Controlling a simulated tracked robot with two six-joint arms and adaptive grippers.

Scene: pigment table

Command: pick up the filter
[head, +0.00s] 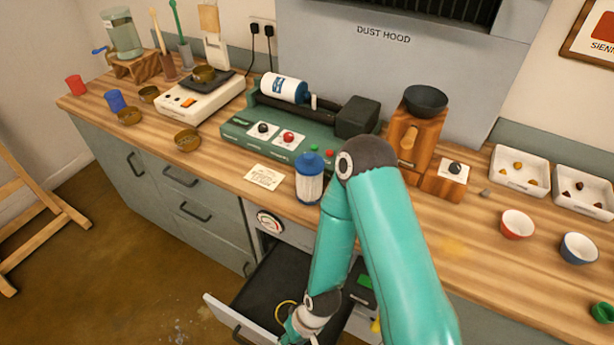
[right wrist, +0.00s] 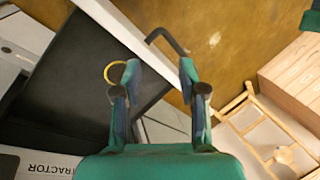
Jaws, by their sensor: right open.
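A white ribbed cylinder with a blue cap (head: 310,178), which looks like the filter, stands upright on the counter in front of the green roller machine. It is outside the right wrist view. My right gripper (head: 297,333) is low over the open drawer (head: 262,285), well below and apart from the cylinder. In the right wrist view my right gripper (right wrist: 155,78) is open, with nothing between its fingers. A yellow ring (head: 285,310) is by the gripper at the drawer; in the wrist view the ring (right wrist: 115,72) is partly behind one finger. My left gripper is out of view.
The green roller machine (head: 260,135) carries a white and blue jar (head: 284,88). A paper card (head: 264,177) lies left of the cylinder. Bowls (head: 516,224) and trays (head: 519,170) are at the right. My arm hides part of the counter and drawer.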

